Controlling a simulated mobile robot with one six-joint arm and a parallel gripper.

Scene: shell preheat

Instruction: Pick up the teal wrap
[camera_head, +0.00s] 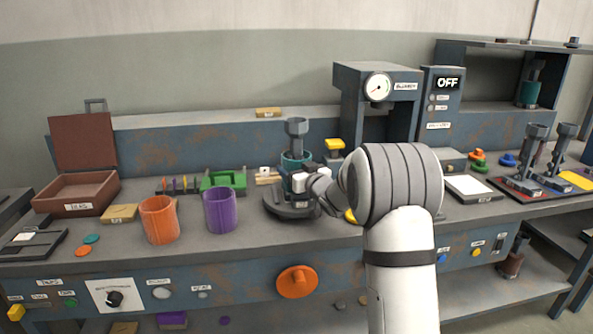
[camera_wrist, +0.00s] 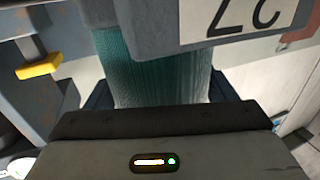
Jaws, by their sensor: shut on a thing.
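The teal wrap (camera_head: 290,160) stands at the dark round turntable (camera_head: 285,205) in the middle of the bench, with a grey funnel-topped part (camera_head: 296,128) rising above it. My gripper (camera_head: 303,181) reaches it from the right and is shut on it, hiding its lower part. In the wrist view the ribbed teal wrap (camera_wrist: 150,70) fills the space between the two dark fingers, below a grey block with a white printed label (camera_wrist: 240,18). Whether the wrap touches the turntable is hidden.
An orange cup (camera_head: 159,220) and a purple cup (camera_head: 219,210) stand to the left. A gauge press (camera_head: 377,90) stands behind my arm. A yellow-topped part (camera_head: 334,145) is close behind the wrap. An open brown box (camera_head: 80,195) is at far left.

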